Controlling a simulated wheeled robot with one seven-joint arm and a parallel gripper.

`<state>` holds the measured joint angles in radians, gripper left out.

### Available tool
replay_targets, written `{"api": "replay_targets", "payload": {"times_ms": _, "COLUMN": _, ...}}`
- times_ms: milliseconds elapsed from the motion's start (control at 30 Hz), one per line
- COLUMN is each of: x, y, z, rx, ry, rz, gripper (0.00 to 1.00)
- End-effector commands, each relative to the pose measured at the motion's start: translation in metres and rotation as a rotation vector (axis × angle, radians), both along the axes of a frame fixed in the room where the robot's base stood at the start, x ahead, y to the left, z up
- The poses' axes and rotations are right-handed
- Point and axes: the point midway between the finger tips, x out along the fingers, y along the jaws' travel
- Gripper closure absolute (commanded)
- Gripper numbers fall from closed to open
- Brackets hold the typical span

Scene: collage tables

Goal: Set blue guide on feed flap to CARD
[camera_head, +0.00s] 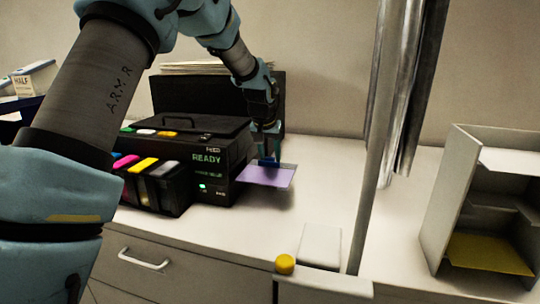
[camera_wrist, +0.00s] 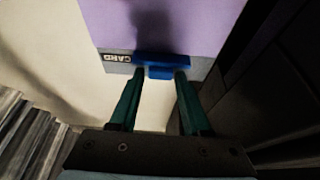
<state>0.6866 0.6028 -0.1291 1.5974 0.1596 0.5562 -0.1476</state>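The feed flap (camera_head: 263,177) is a purple tray sticking out of the right side of the black printer. In the wrist view the flap (camera_wrist: 205,22) has a grey strip along its edge with the word CARD at the left. The blue guide (camera_wrist: 161,60) sits on this strip just right of CARD; it also shows in the head view (camera_head: 268,163). My gripper (camera_wrist: 159,73) points at the guide, its two green fingers apart on either side of the guide's small blue tab. Gaps seem to show beside the tab. Any marks under the guide are hidden.
The black printer (camera_head: 196,142) shows READY, with coloured cartridges (camera_head: 147,180) at its front. A metal pole (camera_head: 385,150), a white block with a yellow knob (camera_head: 284,264), and a grey shelf unit (camera_head: 452,200) stand to the right. The counter right of the flap is clear.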

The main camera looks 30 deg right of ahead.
Motion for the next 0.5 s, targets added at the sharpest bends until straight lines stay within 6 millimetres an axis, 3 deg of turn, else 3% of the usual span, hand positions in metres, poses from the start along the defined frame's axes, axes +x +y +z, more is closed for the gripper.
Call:
{"api": "replay_targets", "payload": {"times_ms": 167, "x": 0.0000, "y": 0.0000, "z": -0.0001, "rx": 0.001, "ry": 0.001, "rz": 0.000, "gripper": 0.32}}
{"api": "replay_targets", "payload": {"times_ms": 500, "x": -0.0015, "y": 0.0017, "z": 0.0051, "rx": -0.001, "ry": -0.001, "rz": 0.000, "gripper": 0.32}}
